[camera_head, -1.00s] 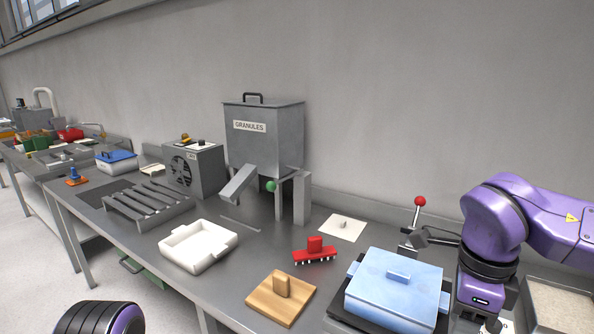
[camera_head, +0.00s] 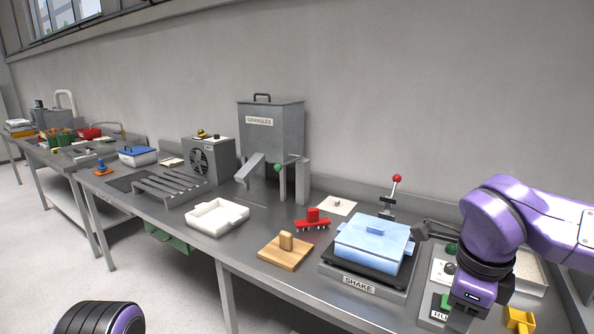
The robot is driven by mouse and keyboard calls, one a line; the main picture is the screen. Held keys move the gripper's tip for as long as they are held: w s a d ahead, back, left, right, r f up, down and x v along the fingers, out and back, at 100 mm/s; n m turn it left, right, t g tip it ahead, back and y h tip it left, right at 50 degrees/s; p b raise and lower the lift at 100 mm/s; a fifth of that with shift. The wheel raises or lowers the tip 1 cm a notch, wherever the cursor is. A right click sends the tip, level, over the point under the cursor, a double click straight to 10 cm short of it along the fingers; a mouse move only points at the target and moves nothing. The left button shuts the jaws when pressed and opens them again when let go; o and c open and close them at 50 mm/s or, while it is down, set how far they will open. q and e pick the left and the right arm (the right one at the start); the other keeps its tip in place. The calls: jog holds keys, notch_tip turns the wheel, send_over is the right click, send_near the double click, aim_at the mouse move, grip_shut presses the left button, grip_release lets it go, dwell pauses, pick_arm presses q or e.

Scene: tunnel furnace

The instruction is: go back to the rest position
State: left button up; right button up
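The blue box sits on a dark plate of the unit labelled SHAKE (camera_head: 360,285). A lever with a red knob (camera_head: 397,179) stands upright behind the box. My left gripper is out of view; only a rounded dark and purple part of my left arm shows at the bottom left.
The grey bench carries a wooden block with a handle (camera_head: 286,252), a red brush-like tool (camera_head: 313,221), a white tray (camera_head: 217,216) and a GRANULES hopper (camera_head: 270,132). A button panel (camera_head: 438,306) and a yellow piece (camera_head: 519,320) lie near my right arm. Floor at left is clear.

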jog(key=w+d+f+t+h, duration=0.4)
jog(key=w+d+f+h, duration=0.1)
jog(key=w+f, duration=0.15)
notch_tip(320, 180, down, 14)
jog(key=n+t, duration=0.3)
jog(key=n, duration=0.3)
jog(key=s+a+f+n+g+y, duration=0.1)
jog(key=s+f+n, duration=0.35)
jog(key=f, duration=0.25)
jog(key=s+a+f+n+y, duration=0.1)
jog(key=s+f+n, duration=0.3)
jog(key=s+f, duration=0.3)
jog(key=s+d+f+n+g, duration=0.1)
jog(key=s+f+n+g, duration=0.1)
jog(key=s+f, duration=0.2)
jog(key=s+d+f+n+g, duration=0.1)
jog(key=s+f, duration=0.4)
jog(key=s, duration=0.5)
jog(key=shift+s+n+g+b, duration=0.15)
jog(key=shift+n+g+b, duration=0.25)
jog(key=shift+n+g, duration=0.15)
